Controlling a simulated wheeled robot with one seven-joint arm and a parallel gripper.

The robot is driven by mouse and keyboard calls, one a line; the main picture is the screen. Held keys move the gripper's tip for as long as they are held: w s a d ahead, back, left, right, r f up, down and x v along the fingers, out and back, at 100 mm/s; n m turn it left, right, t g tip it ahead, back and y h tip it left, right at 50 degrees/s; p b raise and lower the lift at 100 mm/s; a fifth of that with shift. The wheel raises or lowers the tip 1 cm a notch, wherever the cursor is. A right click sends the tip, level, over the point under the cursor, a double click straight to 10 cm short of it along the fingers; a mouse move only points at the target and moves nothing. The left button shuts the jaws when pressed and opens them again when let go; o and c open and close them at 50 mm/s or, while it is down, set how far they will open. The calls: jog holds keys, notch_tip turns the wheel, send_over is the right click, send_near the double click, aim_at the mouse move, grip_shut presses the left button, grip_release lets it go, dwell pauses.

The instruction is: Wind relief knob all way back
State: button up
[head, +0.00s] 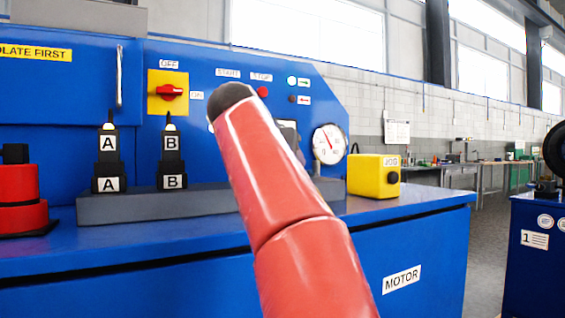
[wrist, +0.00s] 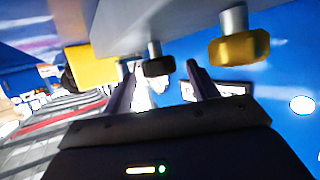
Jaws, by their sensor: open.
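In the wrist view my gripper (wrist: 161,70) is open, its two dark fingers spread apart. A small black knob (wrist: 158,66) on a short metal stem shows between the fingertips, with no clear contact. A larger yellow-brown knob (wrist: 239,49) on a thicker stem is to the right, outside the fingers. No label on either knob is readable, so I cannot tell which is the relief knob. In the head view my red arm covers the middle of the bench and hides my gripper and both knobs. A round pressure gauge (head: 329,144) shows just right of the arm.
A yellow JOG box (head: 374,176) stands on the blue bench (head: 425,201) right of the gauge; a yellow block also shows left in the wrist view (wrist: 92,64). A grey block (head: 120,208) carries black A and B tools. A red rotary switch (head: 169,92) is on the panel.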

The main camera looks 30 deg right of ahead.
jog(key=shift+w+d+f, duration=0.25)
jog(key=shift+w+d, duration=0.1)
jog(key=shift+d, duration=0.05)
jog(key=shift+c, duration=0.3)
jog(key=c, duration=0.9)
jog(key=shift+c, duration=0.2)
jog(key=shift+s+n, duration=0.1)
jog(key=shift+n, duration=0.2)
